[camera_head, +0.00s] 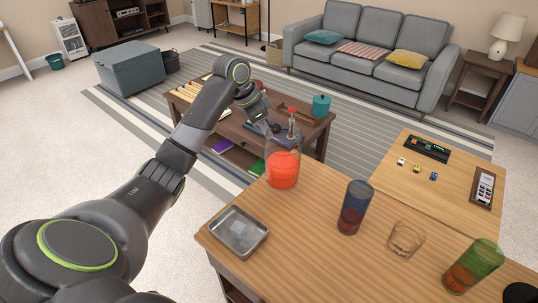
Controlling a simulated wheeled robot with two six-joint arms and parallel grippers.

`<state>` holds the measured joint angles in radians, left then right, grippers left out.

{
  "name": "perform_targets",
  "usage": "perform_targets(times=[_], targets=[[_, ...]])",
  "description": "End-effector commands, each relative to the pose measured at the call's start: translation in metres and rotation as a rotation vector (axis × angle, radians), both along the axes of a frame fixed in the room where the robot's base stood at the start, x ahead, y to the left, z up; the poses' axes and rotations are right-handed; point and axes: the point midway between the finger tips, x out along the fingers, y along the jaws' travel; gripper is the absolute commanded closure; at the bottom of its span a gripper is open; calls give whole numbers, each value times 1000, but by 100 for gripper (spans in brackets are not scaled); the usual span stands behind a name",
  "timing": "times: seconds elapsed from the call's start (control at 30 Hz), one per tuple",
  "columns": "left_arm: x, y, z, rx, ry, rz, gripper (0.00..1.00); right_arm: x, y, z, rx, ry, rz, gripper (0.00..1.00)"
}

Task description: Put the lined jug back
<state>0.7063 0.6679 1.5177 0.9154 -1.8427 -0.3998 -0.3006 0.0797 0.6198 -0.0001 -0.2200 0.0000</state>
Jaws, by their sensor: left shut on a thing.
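A clear jug (283,168) with bright red-orange liquid in its lower part is upright at the far left corner of the wooden bar top (320,215). My left arm reaches in from the left, and my left gripper (284,134) is shut on the upper part of this jug. The gripper's dark body partly hides the jug's top. I cannot tell whether the jug's base touches the wood. Lines on the jug are too small to make out.
A grey metal tray (239,232) lies at the near left. A dark blue tumbler (354,207), a short clear glass (405,240) and a green tumbler (472,266) stand to the right. Dice (417,169) and a remote-like device (484,187) lie beyond. Bare wood lies between tray and blue tumbler.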

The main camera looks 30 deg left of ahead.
Motion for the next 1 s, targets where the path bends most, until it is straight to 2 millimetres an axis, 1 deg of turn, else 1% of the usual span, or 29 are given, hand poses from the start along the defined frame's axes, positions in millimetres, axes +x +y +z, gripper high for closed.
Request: perform_targets(times=[0.1,0.27,0.53,0.9,0.93,1.0], targets=[[0,-1,-12,-2,-2,-2,100,0,0,2,0,0,0,64],[1,-1,-21,-1,-4,-1,100,0,0,3,0,0,0,64],[0,-1,-53,-1,-3,-2,100,0,0,6,0,0,0,64],[1,-1,-56,0,-5,-3,100,0,0,7,0,0,0,64],[0,0,-59,1,-2,-1,87,0,0,6,0,0,0,64],[0,0,-58,1,-2,-2,78,0,0,6,0,0,0,64]])
